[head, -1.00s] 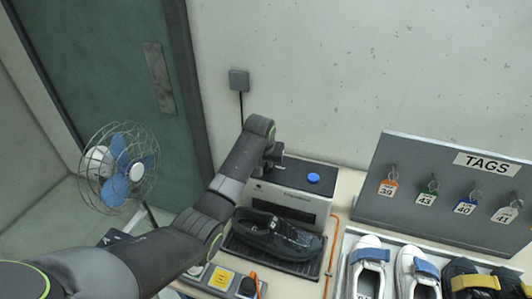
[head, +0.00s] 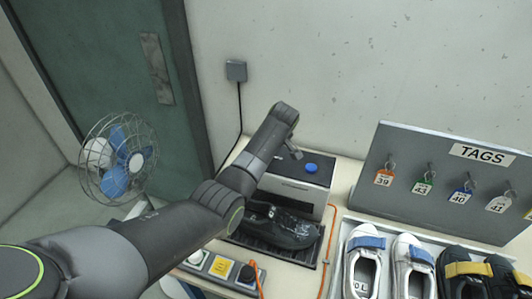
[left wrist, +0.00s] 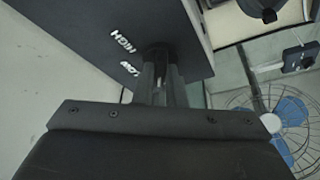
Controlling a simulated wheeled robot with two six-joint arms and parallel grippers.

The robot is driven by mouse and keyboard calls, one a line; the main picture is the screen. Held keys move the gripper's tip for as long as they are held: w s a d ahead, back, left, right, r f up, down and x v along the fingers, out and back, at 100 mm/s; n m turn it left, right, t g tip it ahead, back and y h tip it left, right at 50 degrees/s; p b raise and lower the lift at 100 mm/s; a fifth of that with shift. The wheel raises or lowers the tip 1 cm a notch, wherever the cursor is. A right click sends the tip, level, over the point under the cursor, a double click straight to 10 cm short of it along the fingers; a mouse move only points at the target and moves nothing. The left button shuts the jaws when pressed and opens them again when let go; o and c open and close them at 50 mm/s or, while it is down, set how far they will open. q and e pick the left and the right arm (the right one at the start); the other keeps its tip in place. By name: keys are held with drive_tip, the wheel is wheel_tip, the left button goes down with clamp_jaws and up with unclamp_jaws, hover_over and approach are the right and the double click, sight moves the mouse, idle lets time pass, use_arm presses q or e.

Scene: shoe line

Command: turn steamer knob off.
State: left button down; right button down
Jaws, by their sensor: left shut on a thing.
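The steamer (head: 300,191) is a grey and dark box with a blue button (head: 311,168) on top, standing against the back wall. In the left wrist view, the steamer's dark panel (left wrist: 105,22) carries the white words HIGH and LOW. My left gripper (left wrist: 160,75) reaches that panel, its two dark fingers shut on the dark knob (left wrist: 157,50) beside the words. The fingers cover most of the knob, so its pointer is hidden. In the head view my left arm hides the steamer's left side and the gripper. My right gripper is not in view.
A black shoe (head: 283,226) lies on a dark rack in front of the steamer. A tray of shoes (head: 343,244) and a TAGS board (head: 400,205) stand to the right. A switch strip (head: 220,266) lies in front. A wire fan (head: 117,160) stands at the left.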

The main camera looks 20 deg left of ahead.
use_arm(q)
drive_tip(key=shift+w+r+n, duration=0.1)
drive_tip(key=shift+n, duration=0.5)
drive_tip(key=c, duration=1.5)
unclamp_jaws()
